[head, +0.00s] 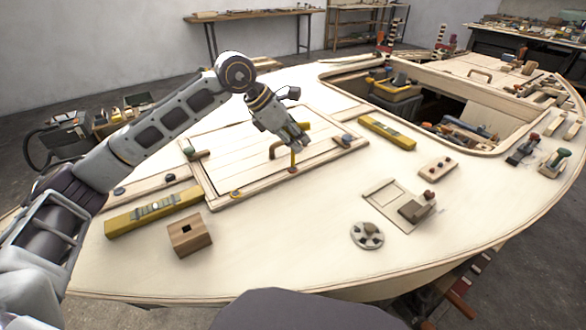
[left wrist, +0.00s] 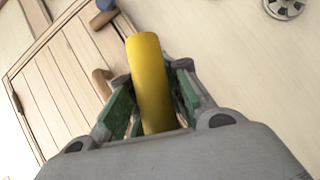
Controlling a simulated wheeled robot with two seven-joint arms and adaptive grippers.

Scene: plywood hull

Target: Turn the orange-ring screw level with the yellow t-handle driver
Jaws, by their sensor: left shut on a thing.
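My left gripper (head: 299,142) is over the right part of the hatch panel and shut on the yellow t-handle driver (head: 293,158). The driver hangs below the fingers, roughly upright, its lower end near the panel's front right part. In the left wrist view the driver's thick yellow handle (left wrist: 150,75) lies between the green-padded fingers (left wrist: 150,100). The orange-ring screw (head: 236,194) appears as a small orange-rimmed disc at the front left of the hatch frame, left of the driver and apart from it. Its slot is too small to make out. My right gripper is not in view.
The hatch panel (head: 240,160) has a wooden handle (left wrist: 103,82) beside the driver. A yellow level (head: 155,212) and a wooden block (head: 190,235) lie front left. Another yellow level (head: 387,133) lies right, before an open hatch (head: 430,105).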

